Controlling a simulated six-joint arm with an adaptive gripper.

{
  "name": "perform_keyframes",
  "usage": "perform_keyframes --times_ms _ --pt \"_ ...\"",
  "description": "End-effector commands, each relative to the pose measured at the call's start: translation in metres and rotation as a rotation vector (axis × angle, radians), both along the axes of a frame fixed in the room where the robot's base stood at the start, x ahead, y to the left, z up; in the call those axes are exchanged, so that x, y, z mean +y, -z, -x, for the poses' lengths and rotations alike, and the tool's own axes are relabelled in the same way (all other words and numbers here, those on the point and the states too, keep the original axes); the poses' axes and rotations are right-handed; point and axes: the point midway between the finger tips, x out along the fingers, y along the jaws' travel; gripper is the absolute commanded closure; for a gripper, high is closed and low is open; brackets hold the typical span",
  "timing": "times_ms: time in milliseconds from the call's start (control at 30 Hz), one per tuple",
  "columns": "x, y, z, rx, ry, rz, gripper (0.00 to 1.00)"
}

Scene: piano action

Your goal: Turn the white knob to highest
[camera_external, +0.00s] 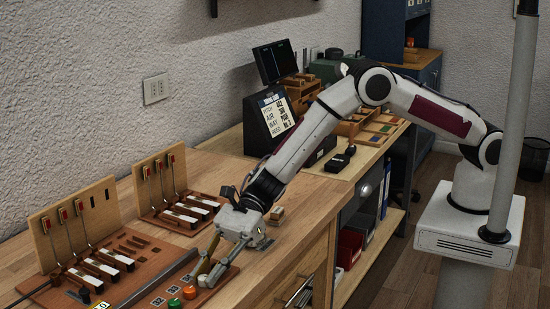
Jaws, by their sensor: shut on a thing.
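My gripper (203,277) reaches down over the right end of the brown board (232,271) at the front of the bench. It is shut at the end of a row of coloured knobs. The white knob is mostly hidden between the fingertips, and its setting cannot be read. An orange-red knob (190,292) and a green knob (175,303) stand beside it, to the lower left, clear of the fingers. Small dark number plates (172,290) lie along the row.
Upright wooden panels with rods (75,225) and rows of white-and-dark keys (107,264) stand to the left. A dark bar (160,277) runs along the board. A small wooden block (277,213) lies right of my wrist. A screen (275,62) stands behind.

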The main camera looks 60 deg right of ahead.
Motion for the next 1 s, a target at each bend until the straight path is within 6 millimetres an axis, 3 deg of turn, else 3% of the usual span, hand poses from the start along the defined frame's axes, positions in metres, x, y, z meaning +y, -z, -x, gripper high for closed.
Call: perform_keyframes --times_ms 667,700,733,1000 --pt "0.0016 -0.0044 0.0014 -0.003 0.076 -0.005 1.0" --pt "0.0015 -0.0042 0.0014 -0.003 0.076 -0.004 0.72" --pt "0.0014 -0.004 0.0014 -0.003 0.076 -0.004 0.66" --pt "0.0002 -0.0017 0.0012 -0.001 0.077 0.0 0.66"
